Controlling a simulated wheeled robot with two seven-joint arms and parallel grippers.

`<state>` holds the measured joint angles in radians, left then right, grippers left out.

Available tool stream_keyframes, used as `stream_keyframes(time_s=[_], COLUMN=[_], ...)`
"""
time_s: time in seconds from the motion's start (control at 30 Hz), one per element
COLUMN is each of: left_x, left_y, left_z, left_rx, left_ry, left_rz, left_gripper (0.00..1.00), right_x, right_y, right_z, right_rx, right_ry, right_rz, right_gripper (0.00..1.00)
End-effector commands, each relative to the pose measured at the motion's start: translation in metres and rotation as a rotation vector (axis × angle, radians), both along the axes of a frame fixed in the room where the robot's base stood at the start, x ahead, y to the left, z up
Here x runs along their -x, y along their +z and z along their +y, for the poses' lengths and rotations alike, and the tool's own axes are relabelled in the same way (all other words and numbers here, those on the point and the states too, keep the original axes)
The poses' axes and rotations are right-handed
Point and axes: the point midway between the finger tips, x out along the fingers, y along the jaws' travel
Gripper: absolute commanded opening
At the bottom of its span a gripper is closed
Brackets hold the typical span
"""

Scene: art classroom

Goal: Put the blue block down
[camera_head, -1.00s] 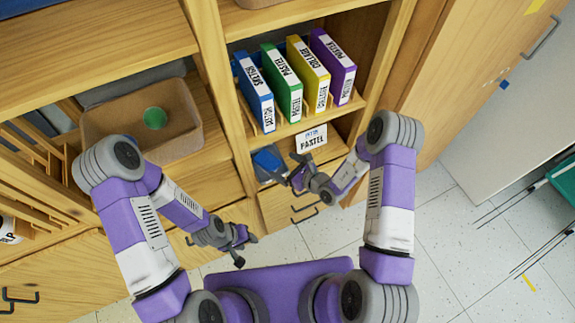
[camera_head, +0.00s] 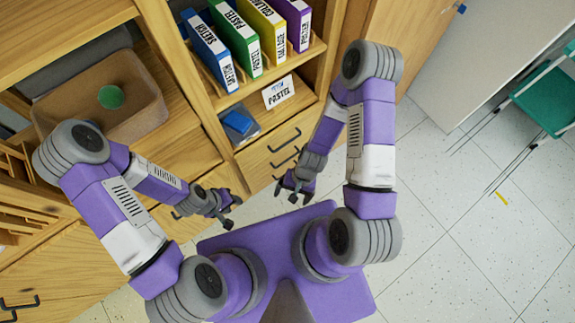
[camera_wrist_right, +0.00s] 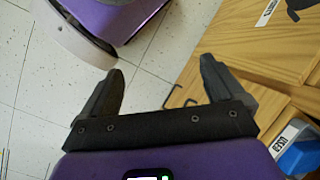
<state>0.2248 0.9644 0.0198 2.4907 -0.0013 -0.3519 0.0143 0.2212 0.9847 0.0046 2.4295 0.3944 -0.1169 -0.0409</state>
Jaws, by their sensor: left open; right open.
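The blue block (camera_head: 238,122) rests in a small low tray (camera_head: 243,136) on the shelf beneath the coloured binders, left of the PASTEL card. In the right wrist view, part of something blue (camera_wrist_right: 303,156) shows at the lower right corner. My right gripper (camera_head: 293,194) is open and empty, in front of the drawers below the block and apart from it. It also shows open with nothing between its fingers in the right wrist view (camera_wrist_right: 157,90). My left gripper (camera_head: 232,211) is open and empty, low in front of the cabinet.
Blue, green, yellow and purple binders (camera_head: 240,35) stand on the shelf above. A PASTEL card (camera_head: 279,91) stands at the shelf front. A brown bin (camera_head: 72,100) with a green ball (camera_head: 111,97) sits at left. A green chair (camera_head: 545,100) is at right.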

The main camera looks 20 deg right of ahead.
Motion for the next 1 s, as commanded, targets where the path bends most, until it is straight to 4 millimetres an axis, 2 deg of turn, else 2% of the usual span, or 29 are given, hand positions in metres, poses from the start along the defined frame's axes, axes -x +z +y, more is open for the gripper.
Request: stream_keyframes(time_s=[0.1,0.3,1.0], left_x=[0.000,0.000,0.000], left_y=[0.000,0.000,0.000], left_z=[0.000,0.000,0.000], left_rx=[0.000,0.000,0.000], left_ry=[0.000,0.000,0.000], left_rz=[0.000,0.000,0.000], left_gripper=[0.43,0.43,0.43], right_x=[-0.014,-0.028,-0.029], right_y=[0.002,0.008,0.008], right_z=[-0.001,0.006,0.007], right_rx=[-0.006,-0.031,-0.035], right_ry=[0.136,0.237,0.246], right_rz=[-0.161,-0.302,-0.314], right_gripper=[0.95,0.95,0.95])
